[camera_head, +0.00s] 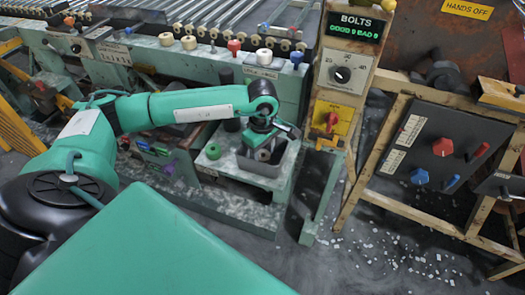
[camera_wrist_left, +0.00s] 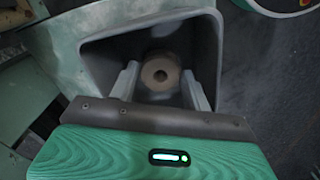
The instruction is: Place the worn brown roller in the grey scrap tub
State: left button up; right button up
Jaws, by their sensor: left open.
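The grey scrap tub (camera_head: 272,182) stands on a low shelf in the head view. Its rim and walls fill the upper middle of the left wrist view (camera_wrist_left: 207,40). The worn brown roller (camera_wrist_left: 160,73) is seen end-on, with a dark hole in its middle, inside the tub outline. My left gripper (camera_head: 263,148) points down into the tub. Its two pale fingers (camera_wrist_left: 161,85) are apart, one on each side of the roller, with dark gaps between. Whether the roller rests on the tub floor is hard to tell. My right gripper is not in view.
A bench with rollers (camera_head: 215,15) and several coloured knobs stands behind the tub. A post with a dial (camera_head: 342,75) rises to the tub's right. A small green item (camera_head: 213,151) is left of the tub. White scraps litter the floor at right.

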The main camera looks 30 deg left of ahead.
pick_arm(q)
notch_tip(320, 180, up, 12)
dwell(0.4)
dwell(0.4)
